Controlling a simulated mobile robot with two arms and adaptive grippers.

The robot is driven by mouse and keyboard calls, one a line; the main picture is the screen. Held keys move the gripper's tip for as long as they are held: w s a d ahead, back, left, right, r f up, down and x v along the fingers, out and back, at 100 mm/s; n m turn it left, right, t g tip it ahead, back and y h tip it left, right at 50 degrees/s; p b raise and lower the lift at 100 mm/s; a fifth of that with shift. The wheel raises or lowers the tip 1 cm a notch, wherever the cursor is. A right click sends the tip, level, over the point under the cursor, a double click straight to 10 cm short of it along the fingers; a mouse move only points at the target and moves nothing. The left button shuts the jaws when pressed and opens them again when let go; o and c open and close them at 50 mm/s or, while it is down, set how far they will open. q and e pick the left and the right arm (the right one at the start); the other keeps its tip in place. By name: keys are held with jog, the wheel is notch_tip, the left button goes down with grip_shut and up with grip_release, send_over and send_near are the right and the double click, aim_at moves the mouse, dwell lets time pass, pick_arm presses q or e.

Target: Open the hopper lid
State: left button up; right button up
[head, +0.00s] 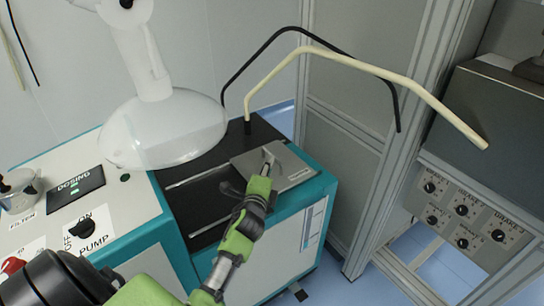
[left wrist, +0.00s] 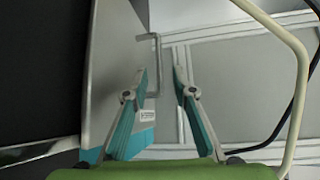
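The hopper lid (head: 245,163) is a grey metal plate with a small label, lying on the black top of the teal and white machine. It looks flat and closed. A bent metal handle (head: 268,155) stands on it. The lid (left wrist: 108,60) and handle (left wrist: 157,62) also show in the left wrist view. My left gripper (head: 265,168) reaches over the lid, close to the handle. In the left wrist view its fingers (left wrist: 160,70) are apart, with the handle between or just beyond the tips; contact cannot be told. My right gripper is not in view.
Bent black (head: 281,31) and cream (head: 366,68) hoses arch behind the lid. A translucent dome (head: 165,130) stands to its left. A dosing and pump panel (head: 85,205) lies further left. A grey frame (head: 388,140) and brake panel (head: 465,215) stand at right.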

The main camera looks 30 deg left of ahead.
pick_arm(q)
jog(key=x, duration=0.5)
jog(key=shift+w+a+f, duration=0.1)
jog(key=shift+w, duration=0.2)
jog(key=shift+w+a+f, duration=0.1)
jog(key=shift+w+a, duration=0.15)
jog(key=shift+w, duration=0.35)
jog(key=shift+w+a, duration=0.1)
jog(key=shift+w, duration=0.05)
grip_shut()
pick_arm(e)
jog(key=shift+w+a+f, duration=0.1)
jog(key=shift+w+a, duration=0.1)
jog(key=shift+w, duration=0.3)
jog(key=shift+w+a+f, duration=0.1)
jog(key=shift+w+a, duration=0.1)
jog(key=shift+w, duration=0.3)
